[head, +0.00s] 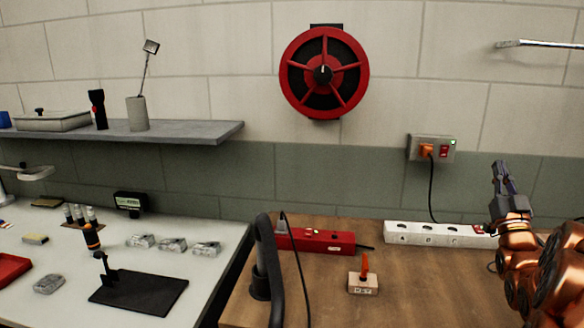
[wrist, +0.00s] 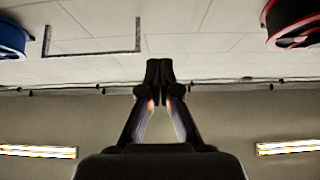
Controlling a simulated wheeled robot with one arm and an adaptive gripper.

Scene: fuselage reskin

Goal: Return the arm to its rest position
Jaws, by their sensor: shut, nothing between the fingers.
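My gripper (head: 503,178) stands at the right of the head view, pointing up, on my copper-coloured arm. It is in front of the wall and above the right end of the wooden bench (head: 420,285). In the wrist view my gripper (wrist: 159,70) has its fingertips together with nothing between them. That view faces the upper wall and ceiling, with parts of a blue reel (wrist: 12,38) and a red reel (wrist: 293,22) at its top corners.
A white power strip (head: 425,234) lies close left of my arm. A red box (head: 318,241), a block with an orange lever (head: 363,282) and a dark curved post (head: 268,265) stand further left. A wall socket (head: 432,148) holds an orange plug. The bench front is clear.

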